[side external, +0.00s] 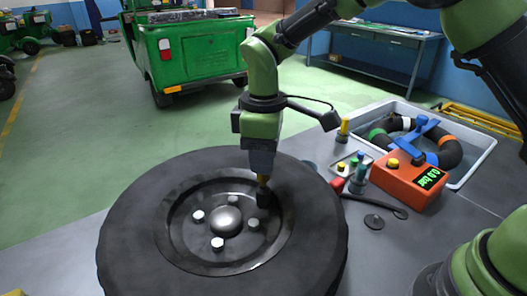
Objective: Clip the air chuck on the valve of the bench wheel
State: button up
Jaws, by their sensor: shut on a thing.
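The bench wheel (130,232), a black tyre on a dark rim, lies flat at the front. Its hub and several pale nuts face up. My gripper (263,175) points down over the right part of the rim. It is shut on a small brass-and-black piece (264,196), whose dark lower end is at or just above the rim. I cannot tell whether this piece is the air chuck or whether it touches the valve. The valve is not distinguishable there. An orange box (408,181) to the right reads 0.0 bar.
Right of the wheel are a black-handled tool with a red end (375,204), a black disc (374,221) and a small tray (349,167) of coloured parts. A grey bin (478,165) holds a dark ring. A green vehicle (195,55) stands behind on open floor.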

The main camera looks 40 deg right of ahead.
jog(key=shift+f, duration=0.65)
dwell(0.3)
jog(key=o, duration=1.2)
jog(key=shift+r, duration=3.55)
